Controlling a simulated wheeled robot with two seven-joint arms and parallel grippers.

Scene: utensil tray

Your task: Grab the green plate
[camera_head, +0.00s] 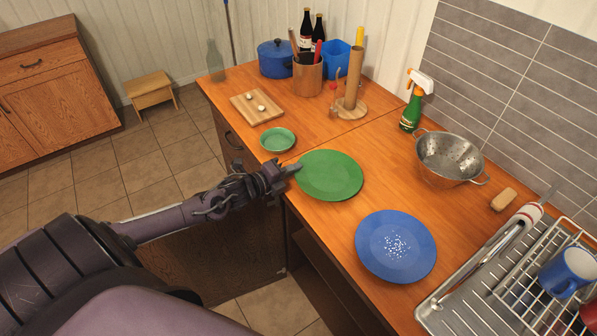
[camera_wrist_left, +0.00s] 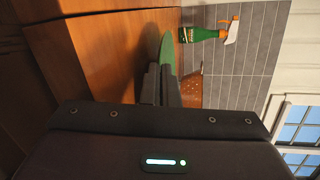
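The green plate (camera_head: 330,176) is at the near-left edge of the wooden counter, roughly level in the head view. My left gripper (camera_head: 291,170) reaches in from the left and is at the plate's left rim. In the left wrist view the two dark fingers (camera_wrist_left: 161,86) are close together, with the rim of the green plate (camera_wrist_left: 167,52) running in between them. They look shut on it. I cannot tell whether the plate rests on the counter or is slightly raised. My right gripper is in neither view.
A blue plate (camera_head: 395,246) lies to the right and nearer. A small green bowl (camera_head: 277,139) and a cutting board (camera_head: 257,108) lie behind. A colander (camera_head: 448,158), a spray bottle (camera_head: 412,108) and a dish rack (camera_head: 540,285) stand along the right. The counter between plate and colander is clear.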

